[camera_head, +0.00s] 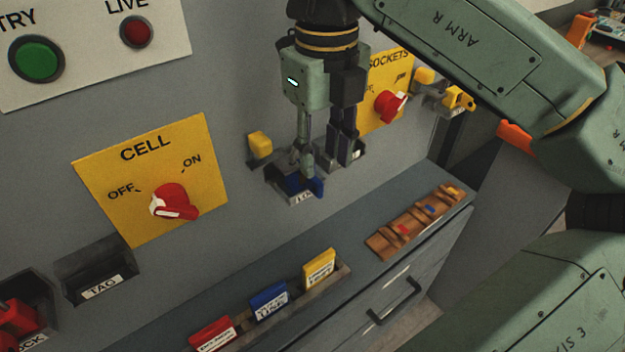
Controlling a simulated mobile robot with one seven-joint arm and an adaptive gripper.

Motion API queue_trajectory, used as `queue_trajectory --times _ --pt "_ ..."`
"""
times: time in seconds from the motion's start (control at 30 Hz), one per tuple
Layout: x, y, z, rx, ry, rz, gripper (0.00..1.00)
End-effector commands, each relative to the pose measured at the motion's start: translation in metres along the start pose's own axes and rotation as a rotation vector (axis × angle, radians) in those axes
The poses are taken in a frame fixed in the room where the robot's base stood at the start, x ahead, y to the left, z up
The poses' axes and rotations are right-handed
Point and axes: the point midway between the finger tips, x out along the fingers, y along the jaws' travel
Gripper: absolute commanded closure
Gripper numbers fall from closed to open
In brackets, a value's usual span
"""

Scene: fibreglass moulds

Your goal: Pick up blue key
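My gripper (326,166) points down in front of the grey wall panel. Its two fingers show a gap between them, and I see nothing held in it. A blue piece (316,187) sits in a small wall holder right below the fingertips, partly hidden by the left finger. I cannot tell whether they touch. A small blue item (430,208), perhaps the blue key, lies on a wooden rack (378,247) on the counter, right of and below my gripper. A small red item (404,230) and a yellow one (453,191) lie on the same rack.
Red, blue (268,300) and yellow tags stand in a slot on the counter (190,325). The wall carries a red CELL switch (174,202), a red SOCKETS switch (390,105), an empty TAG holder (95,272) and yellow fittings. The counter between slot and rack is clear.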

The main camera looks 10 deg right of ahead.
Motion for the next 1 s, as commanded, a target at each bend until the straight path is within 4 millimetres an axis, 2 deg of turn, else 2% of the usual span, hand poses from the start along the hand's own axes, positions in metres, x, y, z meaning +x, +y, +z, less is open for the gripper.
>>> queue_trajectory --times 0.23,0.4,0.53,0.8,1.0 --pt "0.019 0.001 0.002 -0.003 0.0 0.003 0.67" --pt "0.046 0.001 0.005 -0.003 -0.001 0.004 0.67" --pt "0.059 0.001 0.006 -0.002 -0.002 0.003 0.67" --pt "0.062 0.002 0.006 -0.003 -0.003 0.002 0.67" --pt "0.062 0.002 0.006 -0.003 -0.003 0.002 0.81"
